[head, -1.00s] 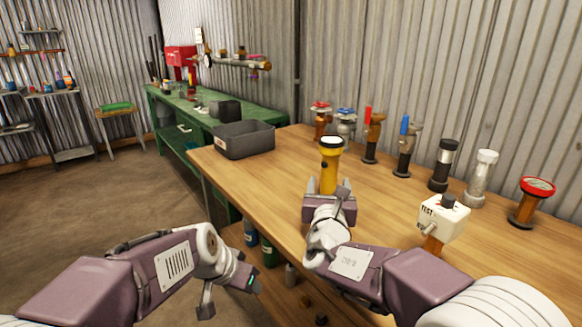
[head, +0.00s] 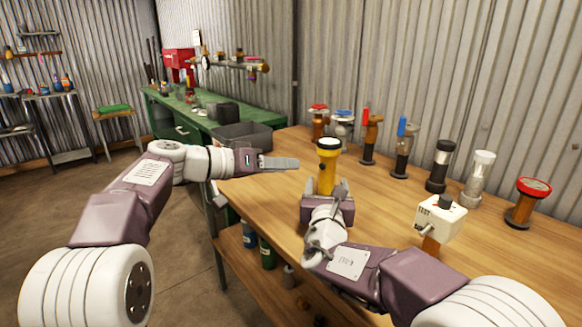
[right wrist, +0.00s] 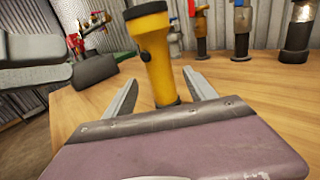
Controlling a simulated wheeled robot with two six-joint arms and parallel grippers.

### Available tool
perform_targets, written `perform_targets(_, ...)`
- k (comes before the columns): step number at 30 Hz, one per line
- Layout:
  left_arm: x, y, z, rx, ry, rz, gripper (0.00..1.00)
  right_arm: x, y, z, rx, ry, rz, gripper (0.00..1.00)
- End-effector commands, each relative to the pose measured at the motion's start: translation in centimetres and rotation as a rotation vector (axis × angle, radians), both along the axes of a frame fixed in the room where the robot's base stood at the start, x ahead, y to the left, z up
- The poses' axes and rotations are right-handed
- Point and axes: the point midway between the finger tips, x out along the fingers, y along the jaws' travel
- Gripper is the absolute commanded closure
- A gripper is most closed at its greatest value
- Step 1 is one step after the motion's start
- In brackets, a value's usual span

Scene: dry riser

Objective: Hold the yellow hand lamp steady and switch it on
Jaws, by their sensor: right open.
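The yellow hand lamp (head: 327,172) stands upright on the wooden table, with a dark rim and a pale lens on top. A small dark button shows on its upper side. In the right wrist view the lamp (right wrist: 158,65) rises between my open right gripper's fingers (right wrist: 163,90), with gaps on both sides. In the head view my right gripper (head: 327,187) sits low at the lamp's near side. My left gripper (head: 282,163) points right, a short way left of the lamp; it also shows at the upper left of the right wrist view (right wrist: 35,55). Its opening is unclear.
A white test box with a lever (head: 440,218) stands to the right. Several valves and fittings line the table's back, among them a red-topped one (head: 527,203). A dark grey bin (head: 250,136) is behind my left gripper. The table's middle is clear.

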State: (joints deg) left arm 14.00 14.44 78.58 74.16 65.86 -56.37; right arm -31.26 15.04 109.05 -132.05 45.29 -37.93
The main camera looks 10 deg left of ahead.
Motion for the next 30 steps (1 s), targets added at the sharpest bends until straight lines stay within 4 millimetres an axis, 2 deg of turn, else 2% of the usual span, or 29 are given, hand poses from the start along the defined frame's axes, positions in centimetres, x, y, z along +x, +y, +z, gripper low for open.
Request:
perform_targets(12,0.0,0.0,0.0,0.001,0.002,0.001,0.64,7.4,-0.1,-0.1,-0.001,0.0,-0.001,0.35)
perform_targets(17,0.0,0.0,0.0,0.002,0.002,0.002,0.64,8.6,-0.2,-0.1,0.0,0.001,-0.001,0.35)
perform_targets(24,0.0,0.0,0.0,0.002,0.002,0.002,0.64,8.7,-0.2,0.0,0.0,0.0,0.0,0.35)
perform_targets(26,0.0,0.0,0.0,0.002,0.002,0.002,0.64,8.7,-0.1,0.0,0.0,0.0,0.0,0.49)
perform_targets(30,0.0,0.0,0.0,0.002,0.002,0.002,0.64,8.7,-0.1,0.0,0.0,0.0,0.0,0.88)
